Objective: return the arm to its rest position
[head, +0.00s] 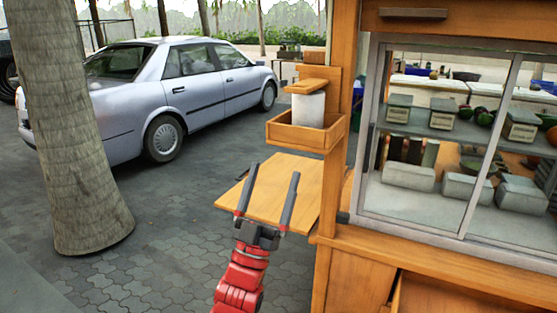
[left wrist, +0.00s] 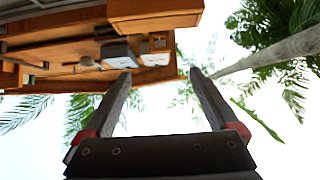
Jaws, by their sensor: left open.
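My left gripper (head: 267,190) is open, with its two dark fingers pointing up and nothing between them. Its red arm comes up from the bottom of the head view. It appears in front of a wooden side shelf (head: 302,205) of the stall; I cannot tell the exact gap. In the left wrist view the same open fingers (left wrist: 158,75) point up toward the sky and the underside of the stall's wooden roof (left wrist: 155,10). My right gripper is not in view. No clay mortar can be made out for certain.
A wooden stall (head: 450,260) with a glass display case (head: 470,150) fills the right. A small wooden box (head: 300,135) holding a white container (head: 308,108) is fixed to its post. A palm trunk (head: 80,150) and a silver car (head: 185,85) stand left. Paving between is clear.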

